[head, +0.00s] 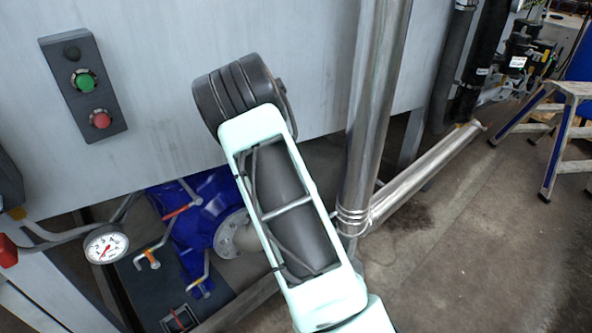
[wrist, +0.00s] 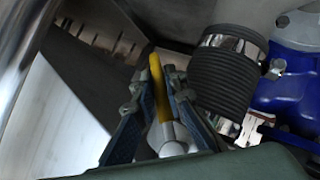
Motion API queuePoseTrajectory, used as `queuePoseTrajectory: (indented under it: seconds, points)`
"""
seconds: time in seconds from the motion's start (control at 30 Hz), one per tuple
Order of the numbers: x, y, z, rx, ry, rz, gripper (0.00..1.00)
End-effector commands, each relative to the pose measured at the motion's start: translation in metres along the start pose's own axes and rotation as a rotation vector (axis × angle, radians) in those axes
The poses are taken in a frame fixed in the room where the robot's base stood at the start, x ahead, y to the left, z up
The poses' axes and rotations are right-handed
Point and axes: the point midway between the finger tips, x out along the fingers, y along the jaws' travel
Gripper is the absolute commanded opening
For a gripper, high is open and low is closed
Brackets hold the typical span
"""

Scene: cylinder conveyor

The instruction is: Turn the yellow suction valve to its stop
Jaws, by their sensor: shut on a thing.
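The yellow suction valve (wrist: 161,92) shows in the wrist view as a narrow yellow handle, with a pale rounded part below it. My gripper (wrist: 163,78) has one finger on each side of the handle and is shut on it. The handle stands nearly upright in this view, tilted slightly. In the head view my arm covers the area, and I see neither the yellow valve nor my fingers there. How far the valve is turned cannot be told.
A ribbed dark hose (wrist: 222,75) with a metal clamp sits close right of my gripper, beside a blue housing (wrist: 290,90). In the head view, a steel pipe (head: 372,110) stands right of my arm. A button box (head: 83,88) and a gauge (head: 106,244) are at left.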

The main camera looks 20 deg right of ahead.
Motion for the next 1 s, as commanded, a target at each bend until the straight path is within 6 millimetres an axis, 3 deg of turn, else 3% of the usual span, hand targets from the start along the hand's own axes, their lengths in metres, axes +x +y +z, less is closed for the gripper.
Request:
queuePoseTrajectory:
  seconds: [0.5,1.0]
  points:
    - [-0.012,-0.026,-0.001,0.316,-0.092,-0.311,0.00]
    - [-0.017,-0.042,-0.003,0.453,-0.131,-0.453,0.00]
